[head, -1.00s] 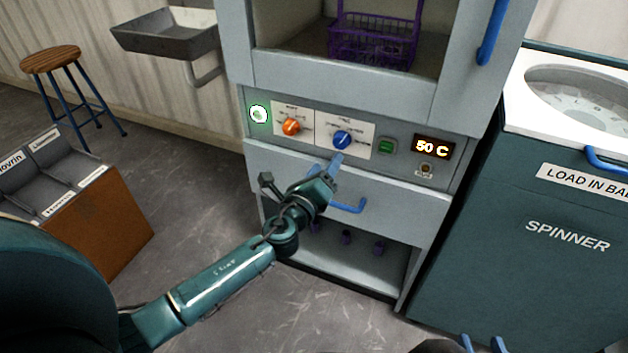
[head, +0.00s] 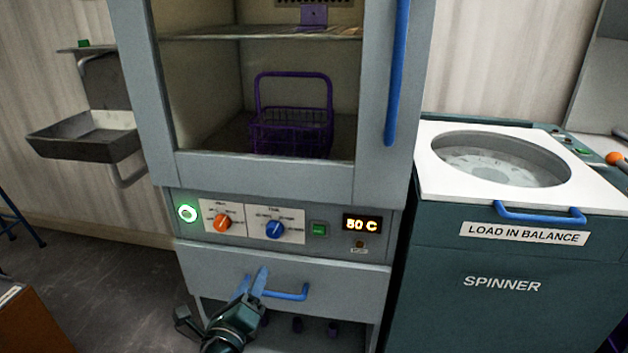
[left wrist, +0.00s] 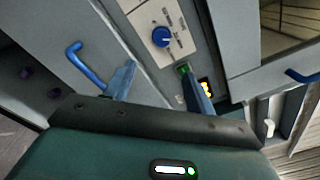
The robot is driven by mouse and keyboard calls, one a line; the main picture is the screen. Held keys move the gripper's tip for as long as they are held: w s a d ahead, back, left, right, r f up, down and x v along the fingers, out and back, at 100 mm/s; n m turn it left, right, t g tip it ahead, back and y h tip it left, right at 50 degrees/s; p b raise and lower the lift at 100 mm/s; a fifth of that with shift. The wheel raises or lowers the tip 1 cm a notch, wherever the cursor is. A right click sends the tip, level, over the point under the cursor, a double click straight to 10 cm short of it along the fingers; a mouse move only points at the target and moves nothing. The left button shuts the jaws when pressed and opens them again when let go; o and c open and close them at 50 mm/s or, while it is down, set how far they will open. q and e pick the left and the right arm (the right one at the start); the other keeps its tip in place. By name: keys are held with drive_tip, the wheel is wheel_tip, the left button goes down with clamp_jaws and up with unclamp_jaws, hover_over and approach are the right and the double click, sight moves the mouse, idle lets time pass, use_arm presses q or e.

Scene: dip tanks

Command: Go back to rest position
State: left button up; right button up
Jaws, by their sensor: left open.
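My left gripper (head: 253,283) is open and empty in the head view. It is in front of the cabinet's drawer front, below the control panel and beside the blue drawer handle (head: 288,292). In the left wrist view the fingers (left wrist: 158,82) stand wide apart with nothing between them. The blue dial (left wrist: 162,38) and a green button (left wrist: 184,69) show beyond them. In the head view the panel has an orange dial (head: 223,223), a blue dial (head: 274,230), a lit green ring (head: 187,213) and a display (head: 362,223) reading 50 C. My right gripper is not clearly in view.
A purple basket (head: 291,130) sits inside the cabinet (head: 265,177). The spinner (head: 500,285) stands close on the right. A grey wall basin (head: 85,140) is at left. Floor (head: 100,295) is clear at lower left.

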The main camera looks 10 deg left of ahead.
use_arm(q)
drive_tip(key=s+d+f+n+g+h, duration=0.1)
drive_tip(key=s+d+f+n+g, duration=0.1)
drive_tip(key=s+n, duration=0.4)
drive_tip(key=s+d+f+n+g+h, duration=0.1)
drive_tip(key=s+d+f+n, duration=0.1)
drive_tip(key=s+n, duration=0.4)
drive_tip(key=s+d+r+n+g+p, duration=0.1)
drive_tip(key=s+r+n+g+p, duration=0.3)
drive_tip(key=s+r+n+p, duration=0.3)
drive_tip(key=s+n+p, duration=0.1)
drive_tip(key=n+p, duration=0.4)
drive_tip(key=p, duration=0.6)
drive_tip(key=shift+s+r+g, duration=0.25)
drive_tip(key=shift+r+g, duration=0.05)
drive_tip(key=shift+r, duration=0.1)
use_arm(e)
drive_tip(key=r+g, duration=0.2)
drive_tip(key=r+g+h, duration=0.1)
drive_tip(key=r, duration=0.1)
drive_tip(key=shift+w+a+n+g, duration=0.25)
drive_tip(key=shift+n+g, duration=0.05)
use_arm(q)
drive_tip(key=shift+f, duration=0.25)
use_arm(e)
drive_tip(key=shift+f, duration=0.3)
use_arm(q)
drive_tip(key=shift+c, duration=0.3)
